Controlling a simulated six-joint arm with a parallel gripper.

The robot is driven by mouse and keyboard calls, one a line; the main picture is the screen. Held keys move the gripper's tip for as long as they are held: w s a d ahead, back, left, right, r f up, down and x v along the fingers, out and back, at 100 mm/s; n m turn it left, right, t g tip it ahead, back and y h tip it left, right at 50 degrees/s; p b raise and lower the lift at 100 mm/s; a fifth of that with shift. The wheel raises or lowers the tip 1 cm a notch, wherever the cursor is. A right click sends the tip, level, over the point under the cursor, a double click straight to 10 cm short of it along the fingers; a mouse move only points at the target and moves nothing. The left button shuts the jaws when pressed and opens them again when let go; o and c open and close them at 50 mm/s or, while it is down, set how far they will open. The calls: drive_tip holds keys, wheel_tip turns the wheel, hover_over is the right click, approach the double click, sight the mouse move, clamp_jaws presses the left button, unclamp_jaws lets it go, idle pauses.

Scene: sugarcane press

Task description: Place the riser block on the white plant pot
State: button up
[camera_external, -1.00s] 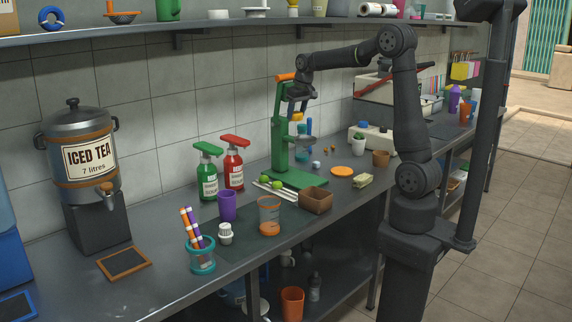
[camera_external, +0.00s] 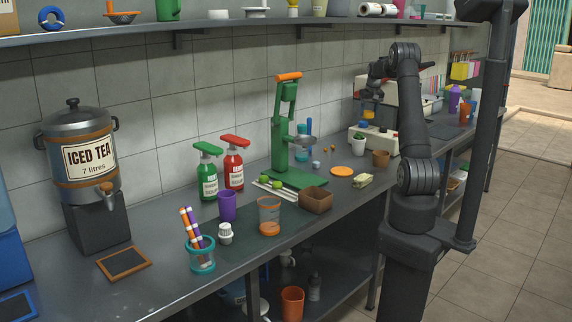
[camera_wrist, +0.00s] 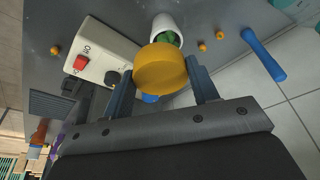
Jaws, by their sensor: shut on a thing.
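The riser block, a thick yellow-orange disc (camera_wrist: 161,70), is held between the two fingers of my gripper (camera_wrist: 157,80) in the wrist view. In the external view, my gripper (camera_external: 372,97) hangs above the counter's far part, with the yellow block (camera_external: 368,112) below it. The white plant pot (camera_external: 358,146) with a small green plant stands on the counter, below and slightly left of the block. In the wrist view the pot (camera_wrist: 168,22) lies just beyond the block, which hides part of the plant. Block and pot look apart.
A white control box (camera_wrist: 97,54) with a red switch and black knob stands close to the pot. Small orange balls (camera_wrist: 203,47) and a blue tool (camera_wrist: 263,55) lie on the other side.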

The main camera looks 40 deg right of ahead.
drive_tip(key=s+d+f+m, duration=0.1)
drive_tip(key=s+d, duration=0.3)
drive_tip(key=d, duration=0.2)
hover_over(359, 137)
drive_tip(key=s+a, duration=0.1)
wheel_tip(359, 137, down, 8)
drive_tip(key=shift+a+r, duration=0.15)
drive_tip(key=shift+r, duration=0.1)
drive_tip(key=shift+f, duration=2)
drive_tip(key=shift+f, duration=0.2)
drive_tip(key=o, duration=1)
drive_tip(key=shift+r, duration=0.1)
